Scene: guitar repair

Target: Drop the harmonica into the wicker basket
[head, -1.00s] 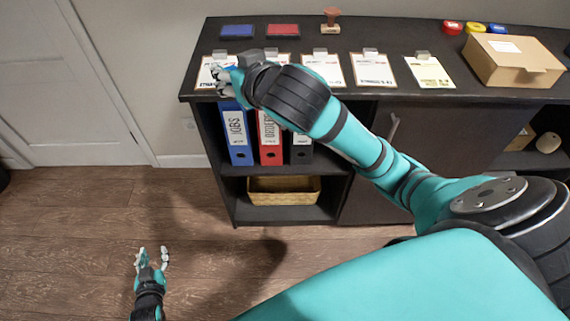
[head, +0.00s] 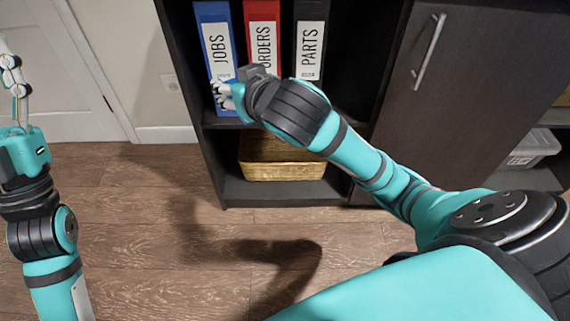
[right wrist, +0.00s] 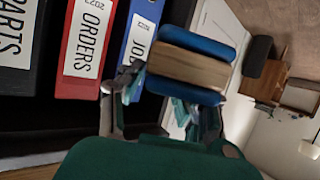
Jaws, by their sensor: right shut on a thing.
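The harmonica (right wrist: 188,66), with blue covers and a tan middle, is in my right gripper (right wrist: 172,92), which is shut on it in the right wrist view. In the head view my right gripper (head: 226,95) is in front of the blue binder, above and left of the wicker basket; the harmonica is mostly hidden there. The wicker basket (head: 283,172) sits on the bottom shelf of the dark cabinet, its opening facing up under the shelf above. My left gripper (head: 16,85) is at the far left, away from both; its finger gap is unclear.
Blue (head: 216,50), red (head: 263,40) and black (head: 309,45) binders stand on the shelf above the basket. A closed cabinet door (head: 440,90) with a handle is at the right. The wooden floor (head: 150,220) before the cabinet is clear.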

